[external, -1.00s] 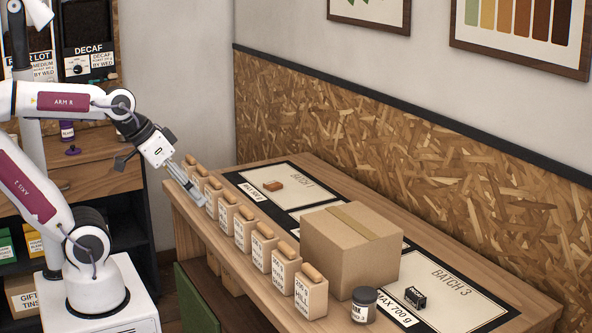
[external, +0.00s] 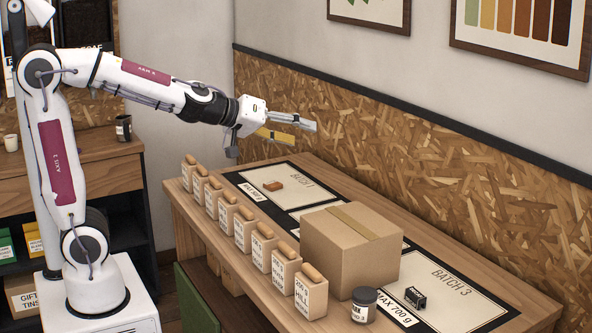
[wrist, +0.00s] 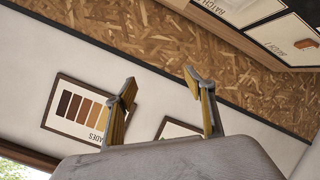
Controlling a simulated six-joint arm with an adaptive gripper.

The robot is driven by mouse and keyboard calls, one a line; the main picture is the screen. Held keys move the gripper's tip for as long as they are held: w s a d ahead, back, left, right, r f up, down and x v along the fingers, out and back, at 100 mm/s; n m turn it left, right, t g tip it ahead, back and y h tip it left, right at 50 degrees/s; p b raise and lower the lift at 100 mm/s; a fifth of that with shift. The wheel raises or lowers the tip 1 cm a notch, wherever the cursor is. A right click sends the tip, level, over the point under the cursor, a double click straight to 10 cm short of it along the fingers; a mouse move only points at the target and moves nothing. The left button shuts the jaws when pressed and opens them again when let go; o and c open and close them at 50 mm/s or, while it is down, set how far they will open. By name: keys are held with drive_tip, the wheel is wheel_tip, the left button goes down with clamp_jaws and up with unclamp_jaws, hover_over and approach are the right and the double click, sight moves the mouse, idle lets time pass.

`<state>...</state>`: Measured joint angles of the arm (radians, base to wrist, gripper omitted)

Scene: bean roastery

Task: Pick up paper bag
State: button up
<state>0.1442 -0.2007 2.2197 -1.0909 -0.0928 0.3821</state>
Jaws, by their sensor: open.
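Several tan paper bags with folded tops and printed labels stand upright in a row along the front left edge of the table. The far end bag (external: 188,175) is at the left, and the nearest bag (external: 311,292) is at the lower right end. My gripper (external: 306,136) is open and empty, raised above the far part of the table, up and to the right of the far bags. It points toward the wall. In the wrist view its two fingers (wrist: 160,86) are spread with nothing between them; no bag shows there.
A large cardboard box (external: 345,254) stands mid-table beside the row. A small dark jar (external: 364,305) and a black clip-like item (external: 415,297) are near the front. A brown block (external: 273,185) lies on the Batch 1 mat (external: 300,170). A chipboard wall panel (external: 400,165) rises behind.

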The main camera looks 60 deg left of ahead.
sight(249, 214)
drive_tip(key=w+a+f+n+g+y, duration=0.4)
drive_tip(key=a+f+n+y, duration=0.3)
drive_tip(key=a+f, duration=0.25)
drive_tip(key=s+f+n+g+y, duration=0.1)
drive_tip(key=s+f+g, duration=0.2)
drive_tip(key=f, duration=0.1)
drive_tip(key=s+f+n+g+y, duration=0.1)
drive_tip(key=s+f+g, duration=0.2)
drive_tip(key=s+f, duration=0.1)
drive_tip(key=s+f+n+g, duration=0.2)
drive_tip(key=s+f+g, duration=0.1)
drive_tip(key=f, duration=0.2)
drive_tip(key=shift+s+a+y, duration=0.25)
drive_tip(key=shift+y, duration=0.15)
drive_tip(key=shift+s+d+f, duration=0.15)
drive_tip(key=shift+s, duration=0.25)
drive_tip(key=shift+x, duration=1.3)
